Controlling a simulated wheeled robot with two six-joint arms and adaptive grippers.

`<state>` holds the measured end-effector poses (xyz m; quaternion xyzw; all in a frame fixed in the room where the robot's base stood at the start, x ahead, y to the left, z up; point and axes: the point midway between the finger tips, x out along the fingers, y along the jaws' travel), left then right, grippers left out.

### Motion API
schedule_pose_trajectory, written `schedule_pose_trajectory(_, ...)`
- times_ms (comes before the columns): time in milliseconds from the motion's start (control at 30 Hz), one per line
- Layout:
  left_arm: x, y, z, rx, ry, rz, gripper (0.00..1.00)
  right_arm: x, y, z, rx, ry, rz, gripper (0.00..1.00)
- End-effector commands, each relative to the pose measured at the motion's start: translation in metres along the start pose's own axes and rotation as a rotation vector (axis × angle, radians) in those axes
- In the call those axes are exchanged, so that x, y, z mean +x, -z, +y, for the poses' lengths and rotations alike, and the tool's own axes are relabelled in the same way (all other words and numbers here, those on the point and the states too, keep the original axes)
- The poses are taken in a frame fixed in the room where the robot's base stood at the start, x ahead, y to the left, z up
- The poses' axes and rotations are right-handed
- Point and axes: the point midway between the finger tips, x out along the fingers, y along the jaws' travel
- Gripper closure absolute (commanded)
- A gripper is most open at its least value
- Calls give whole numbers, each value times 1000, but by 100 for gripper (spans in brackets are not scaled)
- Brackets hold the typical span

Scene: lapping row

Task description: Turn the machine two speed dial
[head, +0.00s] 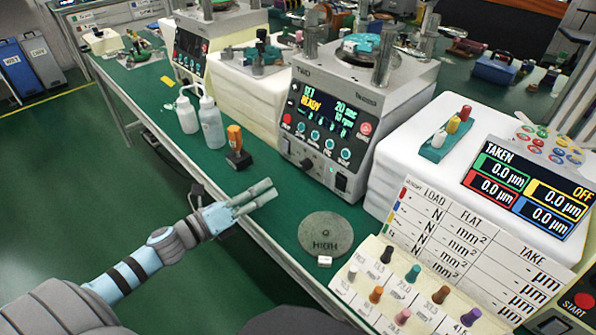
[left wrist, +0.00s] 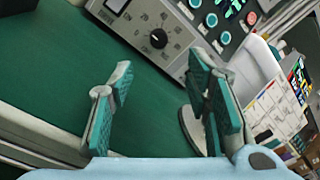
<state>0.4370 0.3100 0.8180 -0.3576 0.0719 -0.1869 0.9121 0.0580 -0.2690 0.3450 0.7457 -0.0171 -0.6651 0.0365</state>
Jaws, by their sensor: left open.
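My left gripper (head: 270,190) is open and empty at the bench's front edge, in front of and apart from the machine. Between its fingers in the left wrist view (left wrist: 162,85) is only green surface. My right gripper is not in view.
A grey disc marked HIGH (head: 325,234) lies right of my left gripper. A card of load readings (head: 440,230) and colored pegs (head: 376,294) are at the right.

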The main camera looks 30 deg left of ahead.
Motion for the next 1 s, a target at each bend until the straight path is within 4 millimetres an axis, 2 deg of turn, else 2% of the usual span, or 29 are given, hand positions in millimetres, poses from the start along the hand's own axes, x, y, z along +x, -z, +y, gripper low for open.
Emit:
schedule_pose_trajectory(167, 30, -2, -1, -1, 2, -7, 56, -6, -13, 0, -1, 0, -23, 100)
schedule_pose_trajectory(300, 64, -4, -3, -7, 1, -7, 56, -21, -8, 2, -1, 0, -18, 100)
schedule_pose_trajectory(500, 100, -2, 1, -3, -2, -7, 56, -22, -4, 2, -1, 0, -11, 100)
schedule_pose_trajectory(700, 115, 0, 2, -3, -2, -3, 56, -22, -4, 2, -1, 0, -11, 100)
schedule_pose_trajectory(933, 116, 0, 2, -2, -3, -3, 56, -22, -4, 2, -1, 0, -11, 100)
schedule_pose_trajectory(1000, 116, 0, 2, -2, -3, -3, 67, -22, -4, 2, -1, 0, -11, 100)
